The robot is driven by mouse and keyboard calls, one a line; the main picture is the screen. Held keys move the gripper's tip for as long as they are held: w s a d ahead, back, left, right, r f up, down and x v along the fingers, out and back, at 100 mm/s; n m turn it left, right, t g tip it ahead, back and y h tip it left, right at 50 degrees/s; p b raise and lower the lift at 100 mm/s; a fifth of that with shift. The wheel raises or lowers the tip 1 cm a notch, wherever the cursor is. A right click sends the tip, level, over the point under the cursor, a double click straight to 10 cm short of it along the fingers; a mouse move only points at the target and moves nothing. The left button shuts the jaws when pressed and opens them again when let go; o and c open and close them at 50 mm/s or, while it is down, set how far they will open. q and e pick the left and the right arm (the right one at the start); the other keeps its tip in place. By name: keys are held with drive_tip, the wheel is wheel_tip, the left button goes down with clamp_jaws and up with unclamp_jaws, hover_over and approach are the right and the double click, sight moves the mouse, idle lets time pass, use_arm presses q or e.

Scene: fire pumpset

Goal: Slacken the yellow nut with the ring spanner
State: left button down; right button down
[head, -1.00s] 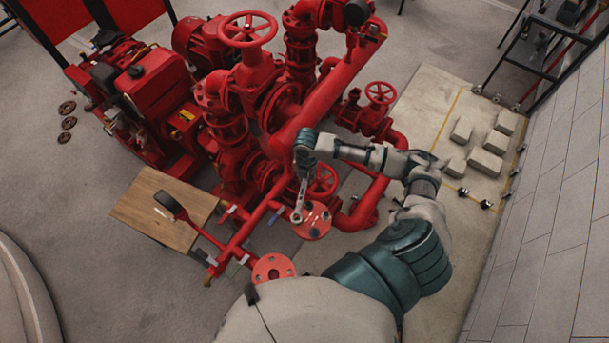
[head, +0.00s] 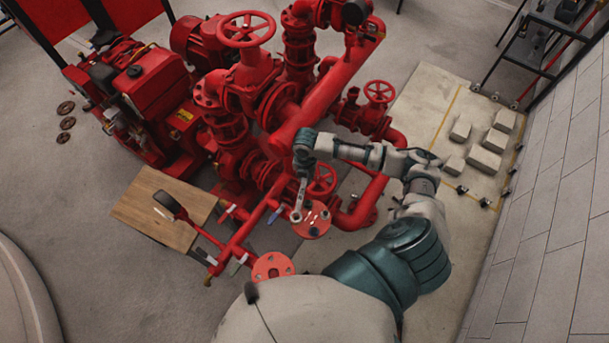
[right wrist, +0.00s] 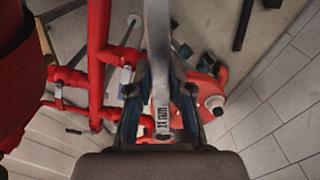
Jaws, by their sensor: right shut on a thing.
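My right gripper (head: 303,170) is shut on the grey ring spanner (head: 300,194), which hangs steeply down from it. The spanner's lower ring end (head: 296,216) is at the left edge of the red round flange (head: 316,226). I cannot tell whether the ring is around a nut or just above one. No yellow nut can be made out; the ring may hide it. In the right wrist view the spanner (right wrist: 160,75) runs between the two fingers, with the flange (right wrist: 219,80) behind to the right. My left gripper is not in view.
Red pump pipes and a handwheel (head: 322,180) stand close behind the gripper. A second red flange (head: 273,267) is nearer, at lower left. A wooden board (head: 150,205) lies to the left. Pale blocks (head: 484,160) lie on the floor slab to the right, near the wall.

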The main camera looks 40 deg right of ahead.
drive_tip(key=shift+f+b, duration=0.55)
drive_tip(key=shift+f, duration=0.75)
drive_tip(key=shift+s+d+m+p, duration=0.2)
drive_tip(key=shift+d+m+p, duration=0.1)
drive_tip(key=shift+p, duration=0.3)
idle(0.3)
drive_tip(key=shift+r, duration=2.6)
drive_tip(key=shift+a, duration=0.1)
